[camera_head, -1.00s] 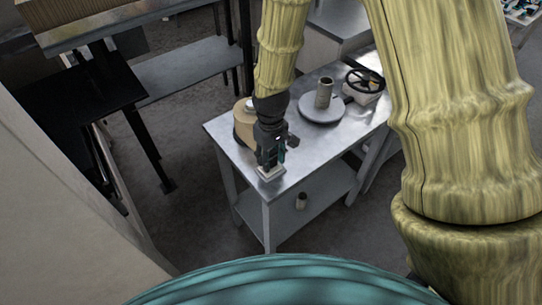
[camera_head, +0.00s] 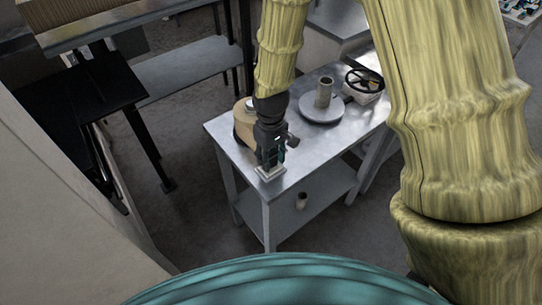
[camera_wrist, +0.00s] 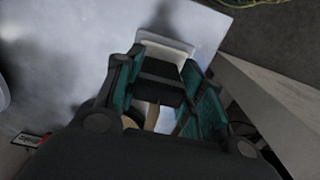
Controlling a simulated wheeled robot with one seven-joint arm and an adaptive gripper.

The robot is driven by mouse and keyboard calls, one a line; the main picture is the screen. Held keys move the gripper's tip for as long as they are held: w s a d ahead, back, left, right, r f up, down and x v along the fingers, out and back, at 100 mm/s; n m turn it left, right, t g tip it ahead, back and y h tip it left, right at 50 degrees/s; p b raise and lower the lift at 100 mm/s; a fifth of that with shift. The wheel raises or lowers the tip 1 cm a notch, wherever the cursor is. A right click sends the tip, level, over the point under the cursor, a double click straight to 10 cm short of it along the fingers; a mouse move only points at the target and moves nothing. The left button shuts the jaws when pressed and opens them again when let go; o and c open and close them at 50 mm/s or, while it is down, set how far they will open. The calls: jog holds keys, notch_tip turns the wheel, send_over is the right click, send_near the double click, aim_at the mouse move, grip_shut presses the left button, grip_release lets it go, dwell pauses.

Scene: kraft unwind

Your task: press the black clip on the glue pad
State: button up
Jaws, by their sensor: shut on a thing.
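My gripper (camera_head: 268,164) points down over the near corner of the metal table, and its fingers are closed on the black clip. In the wrist view, the black clip (camera_wrist: 160,80) sits between the two green-padded fingers of my gripper (camera_wrist: 163,92). The glue pad (camera_wrist: 165,43) is a pale square plate just under and beyond the clip. It also shows in the head view (camera_head: 269,175) right below the fingertips. The clip is at or very close to the pad; whether it touches is hard to tell. In the head view the clip is hidden by the fingers.
The metal table (camera_head: 222,133) also carries a tan roll (camera_head: 240,128) behind my gripper, a grey disc with an upright tube (camera_head: 323,93) and a handwheel device (camera_head: 365,83). The table's front edges are close to the pad.

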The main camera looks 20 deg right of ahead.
aim_at(271, 153)
jog(key=shift+s, duration=0.1)
jog(key=shift+r+p, duration=3)
jog(key=shift+r, duration=0.5)
